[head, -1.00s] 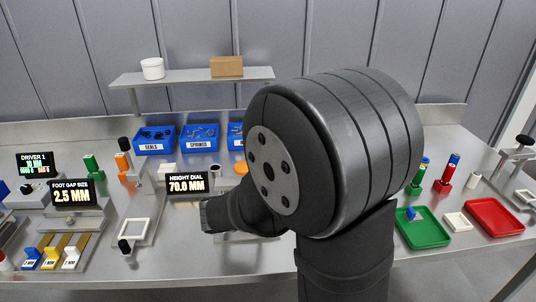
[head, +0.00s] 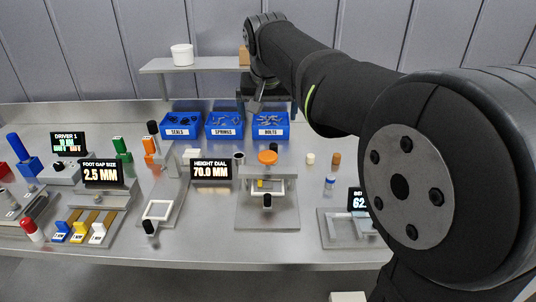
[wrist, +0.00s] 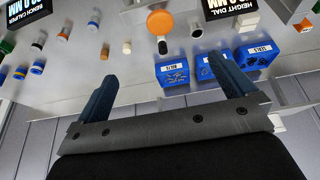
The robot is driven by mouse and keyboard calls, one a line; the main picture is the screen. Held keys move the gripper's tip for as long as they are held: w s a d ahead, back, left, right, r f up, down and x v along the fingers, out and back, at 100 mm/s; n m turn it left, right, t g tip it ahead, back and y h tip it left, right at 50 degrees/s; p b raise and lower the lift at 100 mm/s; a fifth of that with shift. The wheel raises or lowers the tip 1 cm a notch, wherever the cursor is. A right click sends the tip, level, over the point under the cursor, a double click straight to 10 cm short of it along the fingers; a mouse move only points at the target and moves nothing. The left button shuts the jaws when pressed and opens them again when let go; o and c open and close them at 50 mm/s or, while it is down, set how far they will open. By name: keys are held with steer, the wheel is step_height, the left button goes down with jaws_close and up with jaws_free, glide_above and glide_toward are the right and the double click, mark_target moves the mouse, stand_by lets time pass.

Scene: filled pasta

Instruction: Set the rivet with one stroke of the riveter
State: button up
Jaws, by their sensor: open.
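No label marks a riveter, and I cannot tell which fixture it is or see a rivet for certain. One lever fixture (head: 282,215) stands at bench centre, with an orange disc (head: 267,158) on top, a small yellow piece inside and a black-tipped handle in front. Another fixture (head: 157,210) with a white square frame and black knob stands to its left. My gripper (head: 262,97) is at the back, above the bolts bin and in front of the shelf. In the wrist view my gripper (wrist: 166,88) is open, its blue-grey fingers wide apart with nothing between them.
Blue bins for seals (head: 182,126), springs (head: 224,125) and bolts (head: 270,125) line the back. The shelf (head: 205,65) holds a white tub (head: 182,54). The height dial display (head: 211,170) reads 70.0 MM. My arm hides the right side of the bench.

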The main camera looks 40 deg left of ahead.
steer(key=x, duration=0.9)
steer(key=shift+a+f, duration=0.2)
steer(key=shift+f, duration=0.15)
steer(key=v, duration=1)
steer(key=shift+w, duration=0.1)
